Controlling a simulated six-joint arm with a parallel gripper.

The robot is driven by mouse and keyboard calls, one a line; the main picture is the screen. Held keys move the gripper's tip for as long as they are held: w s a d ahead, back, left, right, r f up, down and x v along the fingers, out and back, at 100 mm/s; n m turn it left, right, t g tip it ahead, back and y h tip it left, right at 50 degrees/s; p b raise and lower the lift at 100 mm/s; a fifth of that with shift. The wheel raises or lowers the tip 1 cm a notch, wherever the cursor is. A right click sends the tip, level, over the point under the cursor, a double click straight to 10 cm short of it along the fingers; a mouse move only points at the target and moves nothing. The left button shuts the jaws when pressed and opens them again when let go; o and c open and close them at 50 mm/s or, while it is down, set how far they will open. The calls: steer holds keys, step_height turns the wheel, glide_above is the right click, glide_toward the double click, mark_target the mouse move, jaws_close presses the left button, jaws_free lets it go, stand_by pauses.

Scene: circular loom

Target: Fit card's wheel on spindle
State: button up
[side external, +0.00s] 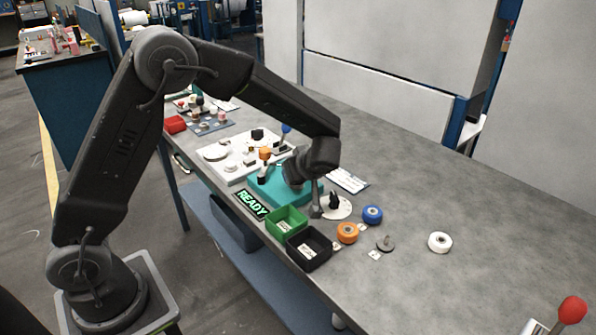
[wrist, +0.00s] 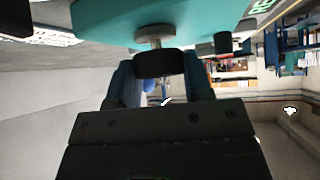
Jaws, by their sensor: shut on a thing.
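My gripper (wrist: 160,82) has its two blue-sided fingers shut on a dark, wheel-like round piece (wrist: 160,65). In the side view my gripper (side external: 297,170) is low over the teal fixture (side external: 262,194), and the held piece is hard to make out there. In the wrist view a light metal spindle-like stub (wrist: 155,33) lies between the teal surface (wrist: 110,14) and the dark piece, in line with it. I cannot tell whether the piece is around the stub or only against its end. A printed white card (side external: 347,181) lies behind the fixture, its print unreadable.
A blue wheel (side external: 372,214), an orange wheel (side external: 347,233), a white wheel (side external: 440,242) and a grey disc (side external: 385,244) lie at right. A green bin (side external: 286,221), a black bin (side external: 308,249) and a READY sign (side external: 251,204) line the front edge. The right of the table is mostly clear.

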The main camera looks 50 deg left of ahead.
steer(key=shift+f, duration=0.4)
steer(key=o, duration=1.1)
steer(key=v, duration=1.4)
steer(key=shift+f, duration=0.1)
